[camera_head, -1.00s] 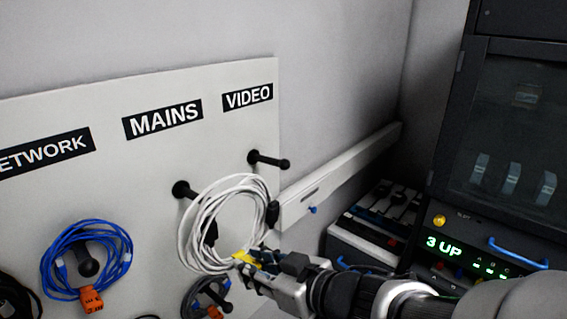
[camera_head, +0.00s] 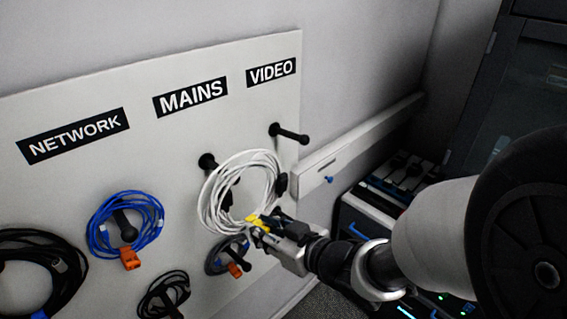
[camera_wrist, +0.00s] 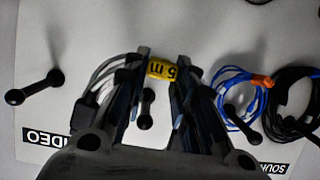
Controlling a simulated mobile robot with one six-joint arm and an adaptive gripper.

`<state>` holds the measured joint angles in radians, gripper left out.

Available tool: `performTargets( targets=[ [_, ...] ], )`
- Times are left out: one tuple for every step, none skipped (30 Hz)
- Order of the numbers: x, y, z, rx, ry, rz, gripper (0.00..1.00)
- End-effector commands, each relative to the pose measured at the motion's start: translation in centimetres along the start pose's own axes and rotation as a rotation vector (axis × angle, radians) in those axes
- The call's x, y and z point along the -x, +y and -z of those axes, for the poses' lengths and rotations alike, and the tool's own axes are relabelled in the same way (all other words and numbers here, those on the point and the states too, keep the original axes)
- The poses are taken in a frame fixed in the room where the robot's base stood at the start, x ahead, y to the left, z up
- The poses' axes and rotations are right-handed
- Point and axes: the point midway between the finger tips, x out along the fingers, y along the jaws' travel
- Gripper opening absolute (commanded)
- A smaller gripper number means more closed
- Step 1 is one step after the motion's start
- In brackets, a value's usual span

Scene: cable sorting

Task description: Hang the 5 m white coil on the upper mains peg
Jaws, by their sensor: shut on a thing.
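The tag reads "5 m" in the wrist view (camera_wrist: 162,69). The coil is upright in front of the board, with dark plug ends. The upper mains peg (camera_head: 207,161) stands below the MAINS label (camera_head: 190,97), at the coil's upper left. The coil partly covers this peg; I cannot tell whether the peg is inside the loop. A peg also shows between my fingers in the wrist view (camera_wrist: 147,108).
A bare video peg (camera_head: 290,134) sticks out to the upper right of the coil. A blue coil (camera_head: 154,222) hangs at left, black coils (camera_head: 76,262) lower left. Equipment stands at right.

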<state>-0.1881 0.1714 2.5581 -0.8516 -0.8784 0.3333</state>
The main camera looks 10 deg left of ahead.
Motion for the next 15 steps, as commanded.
performTargets(
  targets=[
    [0.0,0.0,0.3,0.000,0.001,0.000,0.00],
    [-0.3,0.0,0.3,0.002,0.003,0.000,0.00],
    [-0.6,0.0,0.3,0.003,0.004,0.000,0.00],
    [-0.8,0.0,0.3,0.003,0.004,0.000,0.00],
    [-1.1,0.0,0.3,0.003,0.003,0.000,0.00],
    [-1.3,0.0,0.4,0.003,0.002,0.000,0.00],
    [-1.5,0.0,0.4,0.003,0.003,0.000,0.00],
    [-1.7,0.0,0.5,0.003,0.003,0.000,0.00],
    [-2.0,0.0,0.6,0.003,0.004,0.000,0.00],
    [-2.2,0.0,0.6,0.003,0.004,0.000,0.00],
    [-2.4,0.0,0.7,0.002,0.004,0.000,0.00],
    [-2.6,0.0,0.7,0.002,0.003,0.000,0.00],
    [-2.8,0.0,0.8,0.003,0.003,0.000,0.00],
    [-3.0,0.0,0.8,0.003,0.003,0.000,0.00],
    [-3.3,0.0,0.9,0.003,0.003,0.000,0.00]
  ],
)
